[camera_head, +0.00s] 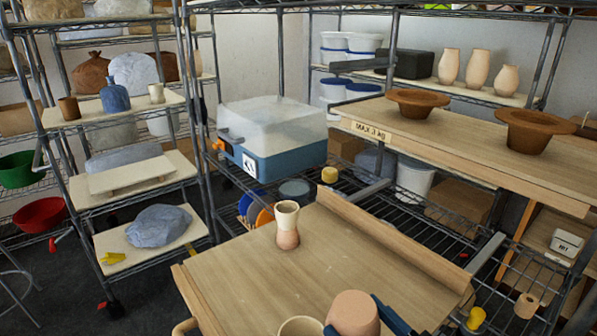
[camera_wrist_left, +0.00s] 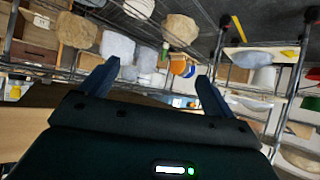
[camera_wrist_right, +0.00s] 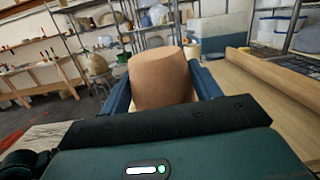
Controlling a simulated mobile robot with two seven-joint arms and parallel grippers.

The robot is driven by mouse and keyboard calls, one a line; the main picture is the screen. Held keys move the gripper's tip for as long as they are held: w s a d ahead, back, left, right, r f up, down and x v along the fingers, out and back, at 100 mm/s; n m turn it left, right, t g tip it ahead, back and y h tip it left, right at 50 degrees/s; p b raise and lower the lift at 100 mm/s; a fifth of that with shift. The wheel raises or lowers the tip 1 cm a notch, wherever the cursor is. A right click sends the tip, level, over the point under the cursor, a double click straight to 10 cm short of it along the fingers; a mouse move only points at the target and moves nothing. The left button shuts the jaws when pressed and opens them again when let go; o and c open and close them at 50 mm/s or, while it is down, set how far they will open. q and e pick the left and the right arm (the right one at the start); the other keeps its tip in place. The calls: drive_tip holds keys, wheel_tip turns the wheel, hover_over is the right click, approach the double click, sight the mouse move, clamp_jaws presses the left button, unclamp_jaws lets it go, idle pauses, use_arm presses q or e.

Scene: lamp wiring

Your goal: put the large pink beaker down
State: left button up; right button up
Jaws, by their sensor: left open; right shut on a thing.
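The large pink beaker (camera_head: 354,312) is at the bottom edge of the head view, over the near part of the wooden board (camera_head: 240,285). My right gripper (camera_wrist_right: 165,90) is shut on it, with blue fingers on both sides of the beaker (camera_wrist_right: 160,78) in the right wrist view. Its lower end is out of the head view, so I cannot tell whether it touches the board. My left gripper (camera_wrist_left: 155,85) is open and empty in the left wrist view; it does not show in the head view.
A cream-and-pink beaker (camera_head: 288,225) stands upright towards the board's far end. A cream beaker (camera_head: 300,327) is just left of the held one, partly cut off. A raised wooden strip (camera_head: 390,240) runs along the board's right side. The board's middle is clear.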

drive_tip(key=shift+s+r+m+y, duration=0.1)
drive_tip(key=shift+r+m+y, duration=0.2)
drive_tip(key=shift+m, duration=0.4)
